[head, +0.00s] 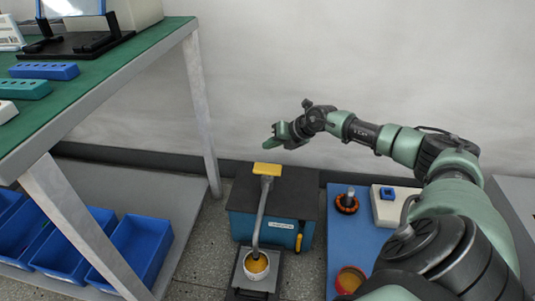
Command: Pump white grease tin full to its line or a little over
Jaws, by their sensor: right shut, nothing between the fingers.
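A white tin (246,270) stands on a dark plate (269,284) at the bottom centre. Yellow-brown grease (257,263) shows inside it; I cannot make out the fill line. The end of a grey bent spout (261,213) is over the tin. The grease pump (272,229) is a teal box with a black top and a label. A yellow pump head (267,169) is at the top of the spout. My right gripper (273,139) is shut and empty, above and beyond the yellow head in the picture, apart from it. My left gripper is out of view.
A blue mat (341,243) to the right holds a red tin (350,279), an orange-ringed part (347,202) and a white block with a blue piece (388,207). A green-topped bench (106,71) is at left, with blue bins (133,248) below. A wall is behind.

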